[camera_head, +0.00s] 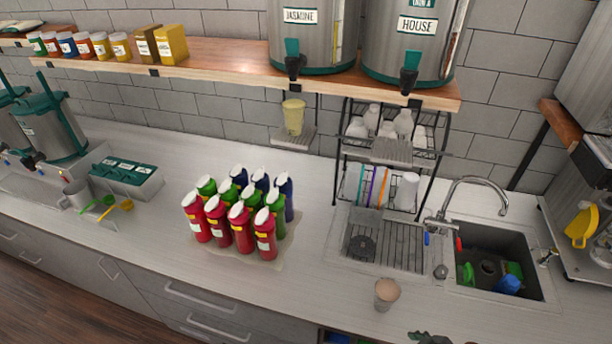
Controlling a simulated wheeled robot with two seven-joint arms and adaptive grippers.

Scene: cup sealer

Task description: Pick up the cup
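A clear cup (387,293) with a pale brownish top stands upright on the counter, in front of the sink's drainboard. Another cup, pale yellow (293,117), stands on a small ledge under the left steel dispenser. The task does not say which cup is meant. A dark, jagged shape (431,338) is cut off by the bottom edge, to the right of the clear cup and apart from it. It may be the tip of my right gripper, but too little shows to tell its state. My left gripper is not in view.
Several red, green and blue bottles (238,215) stand grouped on a mat left of the clear cup. The sink (495,262) and its faucet (470,200) are to the right. A wire rack (385,150) stands behind. The counter left of the clear cup is free.

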